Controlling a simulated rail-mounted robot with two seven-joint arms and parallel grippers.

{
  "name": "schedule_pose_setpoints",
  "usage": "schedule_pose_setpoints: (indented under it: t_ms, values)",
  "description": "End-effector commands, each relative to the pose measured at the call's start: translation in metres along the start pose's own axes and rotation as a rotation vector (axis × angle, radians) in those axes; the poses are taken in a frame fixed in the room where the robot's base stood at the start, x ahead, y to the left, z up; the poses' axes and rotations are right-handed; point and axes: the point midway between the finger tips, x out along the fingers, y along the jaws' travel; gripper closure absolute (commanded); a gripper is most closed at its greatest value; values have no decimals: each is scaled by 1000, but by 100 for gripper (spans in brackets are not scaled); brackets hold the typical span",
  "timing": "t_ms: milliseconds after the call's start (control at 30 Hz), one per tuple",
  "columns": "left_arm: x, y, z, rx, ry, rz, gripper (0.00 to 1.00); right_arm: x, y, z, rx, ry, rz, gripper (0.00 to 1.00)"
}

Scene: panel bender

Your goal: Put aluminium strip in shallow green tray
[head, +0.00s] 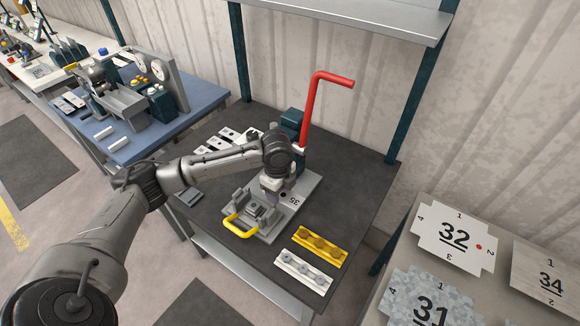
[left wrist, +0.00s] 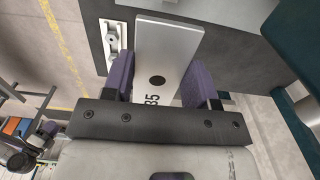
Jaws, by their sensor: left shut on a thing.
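My left gripper (head: 271,188) is shut on the aluminium strip (left wrist: 167,55), a flat pale plate with a dark hole and the number 35. In the left wrist view the strip stands out between the two purple fingers (left wrist: 162,88). Whether the strip touches the bender below is not clear. I cannot make out the shallow green tray in either view. My right gripper is not in view.
The bender has a tall red lever (head: 309,110) and a yellow handle (head: 235,228). A yellow rack (head: 318,243) and a white rack (head: 303,272) lie at the dark table's front right. Numbered plates lie on a side table, including plate 32 (head: 455,250).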

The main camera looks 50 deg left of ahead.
Motion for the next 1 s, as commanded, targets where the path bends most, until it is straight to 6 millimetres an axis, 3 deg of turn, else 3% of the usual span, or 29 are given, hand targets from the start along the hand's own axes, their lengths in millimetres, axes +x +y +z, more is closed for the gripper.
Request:
schedule_pose_setpoints:
  t_ms: [267, 433, 767, 1000]
  values:
    - [-5, -2, -8, -12, -1, 0, 73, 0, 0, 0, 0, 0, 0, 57]
    - [-5, -1, -8, -141, -1, 0, 73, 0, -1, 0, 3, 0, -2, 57]
    - [-6, 6, -8, -741, 0, -1, 73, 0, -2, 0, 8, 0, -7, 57]
    - [-1, 24, -16, -1172, -1, -1, 73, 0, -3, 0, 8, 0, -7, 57]
